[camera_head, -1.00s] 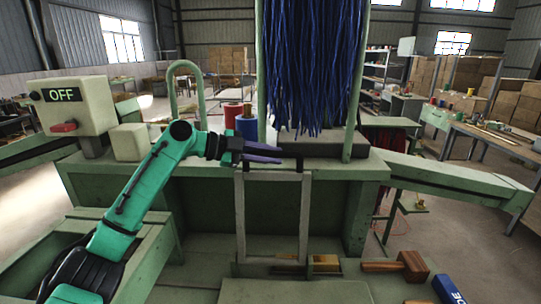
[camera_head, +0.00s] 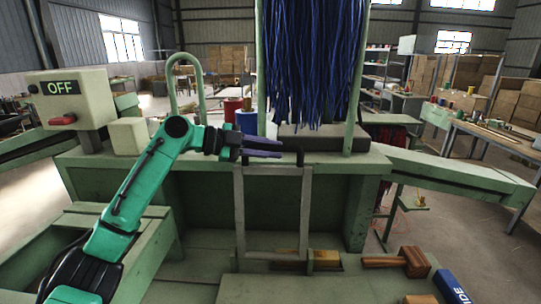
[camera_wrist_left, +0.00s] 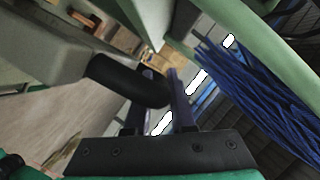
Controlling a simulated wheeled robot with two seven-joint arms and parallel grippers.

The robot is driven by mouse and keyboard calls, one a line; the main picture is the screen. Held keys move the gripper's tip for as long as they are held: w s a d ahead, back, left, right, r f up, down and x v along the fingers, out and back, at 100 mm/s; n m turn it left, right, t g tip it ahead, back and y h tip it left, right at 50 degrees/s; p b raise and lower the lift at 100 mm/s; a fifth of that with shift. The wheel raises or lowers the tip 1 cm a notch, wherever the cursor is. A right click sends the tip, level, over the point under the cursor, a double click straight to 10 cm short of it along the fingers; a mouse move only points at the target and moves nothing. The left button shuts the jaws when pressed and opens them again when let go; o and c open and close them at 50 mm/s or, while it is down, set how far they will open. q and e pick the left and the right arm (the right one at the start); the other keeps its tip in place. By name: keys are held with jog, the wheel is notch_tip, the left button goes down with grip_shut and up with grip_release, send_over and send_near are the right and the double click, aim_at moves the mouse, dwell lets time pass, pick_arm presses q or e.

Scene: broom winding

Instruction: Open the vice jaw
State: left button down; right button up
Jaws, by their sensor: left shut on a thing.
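My left gripper (camera_head: 281,149) reaches in from the left over the green bench and is shut on a black handle. In the left wrist view, the black handle (camera_wrist_left: 120,82) comes from a pale grey arm and ends at the gripper's dark purple fingers (camera_wrist_left: 160,80). In the head view, a pale upright metal frame (camera_head: 239,210) with black ends at its top corners stands just below the fingers. Which part is the vice jaw is not clear. My right gripper is not in view.
Blue bristles (camera_head: 312,60) hang between green posts just beyond the gripper. A grey box with an OFF sign (camera_head: 70,100) stands at the left. Red (camera_head: 232,110) and blue (camera_head: 247,122) spools stand behind the fingers. A wooden mallet (camera_head: 410,262) and blue object (camera_head: 450,287) lie front right.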

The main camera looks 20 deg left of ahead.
pick_arm(q)
jog(key=shift+s+d+r, duration=0.1)
jog(key=shift+s+d, duration=0.05)
jog(key=shift+s, duration=0.35)
jog(key=shift+s+d+r, duration=0.1)
jog(key=shift+s, duration=0.4)
jog(key=c, duration=0.8)
grip_release()
jog(key=shift+w+f, duration=0.1)
jog(key=shift+w, duration=0.1)
jog(key=shift+o, duration=0.2)
jog(key=shift+w, duration=0.1)
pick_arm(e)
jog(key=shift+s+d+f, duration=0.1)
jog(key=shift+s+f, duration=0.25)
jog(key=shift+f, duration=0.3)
pick_arm(q)
jog(key=shift+s, duration=0.2)
jog(key=shift+a, duration=0.1)
